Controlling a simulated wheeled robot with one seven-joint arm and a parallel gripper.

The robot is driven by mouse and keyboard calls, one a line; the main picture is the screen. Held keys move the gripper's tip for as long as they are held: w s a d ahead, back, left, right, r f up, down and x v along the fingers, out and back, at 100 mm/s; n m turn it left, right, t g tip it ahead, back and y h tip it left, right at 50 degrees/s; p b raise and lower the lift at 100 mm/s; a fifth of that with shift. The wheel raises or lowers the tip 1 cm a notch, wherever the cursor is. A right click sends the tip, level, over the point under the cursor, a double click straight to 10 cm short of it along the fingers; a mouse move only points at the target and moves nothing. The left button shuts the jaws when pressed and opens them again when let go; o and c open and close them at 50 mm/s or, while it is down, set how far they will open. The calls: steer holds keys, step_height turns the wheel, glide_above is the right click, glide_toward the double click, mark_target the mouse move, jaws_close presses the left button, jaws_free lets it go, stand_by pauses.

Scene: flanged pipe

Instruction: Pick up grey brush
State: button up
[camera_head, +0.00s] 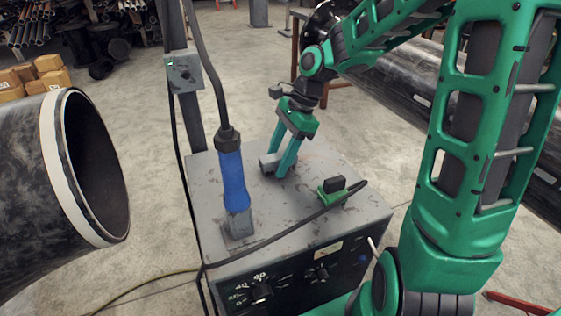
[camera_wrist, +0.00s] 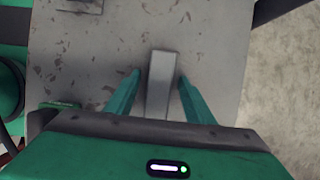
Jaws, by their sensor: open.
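The grey brush (camera_head: 267,163) shows as a plain grey block on top of the grey metal cabinet (camera_head: 291,228). In the wrist view the brush (camera_wrist: 161,80) lies between the two green fingers, with a gap on each side. My gripper (camera_head: 279,170) is open and points down at the cabinet top; it also shows in the wrist view (camera_wrist: 159,74). The fingers hide part of the brush in the head view. The near end of the brush is hidden by the gripper body in the wrist view.
A blue-handled tool (camera_head: 234,181) with a cable stands upright on the cabinet, left of my gripper. A green clamp-like item (camera_head: 334,190) with a black cable lies to the right. A large pipe (camera_head: 50,190) is at left. A post (camera_head: 186,100) rises behind the cabinet.

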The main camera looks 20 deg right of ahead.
mark_target(274, 156)
steer(key=shift+f, duration=0.2)
stand_by(0.3)
steer(key=c, duration=1.2)
steer(key=shift+o, duration=0.2)
steer(key=shift+r, duration=0.1)
step_height(274, 156, up, 4)
steer(key=shift+r, duration=0.1)
steer(key=s+a+r, duration=0.5)
steer(key=a+r, duration=0.2)
steer(key=a, duration=0.3)
steer(key=shift+s+a, duration=0.15)
steer(key=shift+a, duration=0.05)
steer(key=shift+o, duration=1)
steer(key=shift+c, duration=0.3)
